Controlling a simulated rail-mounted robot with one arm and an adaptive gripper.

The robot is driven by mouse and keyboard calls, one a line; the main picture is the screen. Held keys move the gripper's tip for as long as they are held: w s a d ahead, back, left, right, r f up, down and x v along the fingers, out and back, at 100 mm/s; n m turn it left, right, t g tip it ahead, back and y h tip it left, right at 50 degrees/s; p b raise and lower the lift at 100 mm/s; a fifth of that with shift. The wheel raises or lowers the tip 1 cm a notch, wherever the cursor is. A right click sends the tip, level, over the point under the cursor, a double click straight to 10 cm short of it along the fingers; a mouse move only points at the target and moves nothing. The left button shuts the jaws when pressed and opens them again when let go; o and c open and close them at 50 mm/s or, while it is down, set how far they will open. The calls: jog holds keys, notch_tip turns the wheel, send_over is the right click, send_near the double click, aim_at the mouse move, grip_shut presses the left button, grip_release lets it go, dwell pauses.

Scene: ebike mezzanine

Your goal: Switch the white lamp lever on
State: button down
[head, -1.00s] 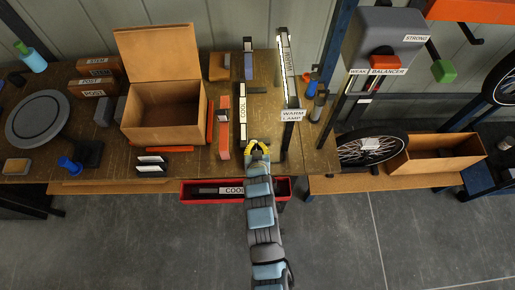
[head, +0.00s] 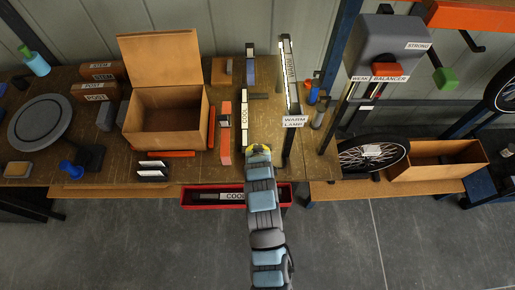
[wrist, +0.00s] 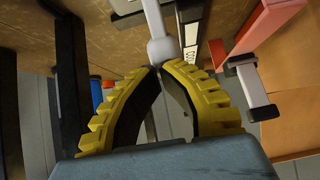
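The cool lamp (head: 244,113) is a pale upright bar labelled COOL on the workbench. The warm lamp (head: 289,75) is a taller lit bar with a WARM LAMP sign (head: 294,121), to its right. My gripper (head: 258,149) is at the bench's front edge, just below the cool lamp in the picture. In the wrist view its yellow fingers (wrist: 161,69) curve together with their tips almost meeting. A pale grey-white lever with a thick end (wrist: 163,49) is right at the fingertips. I cannot tell whether they touch it. Its switch position is unclear.
A red tray (head: 212,205) is below the bench edge, beside my arm. An open cardboard box (head: 165,118) and an orange-red bar (head: 225,140) stand to the left. A dark post (head: 287,150) is close on the right.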

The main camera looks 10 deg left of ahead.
jog(key=b+v, duration=0.1)
jog(key=v, duration=1.3)
jog(key=shift+s+f, duration=0.25)
dwell(0.7)
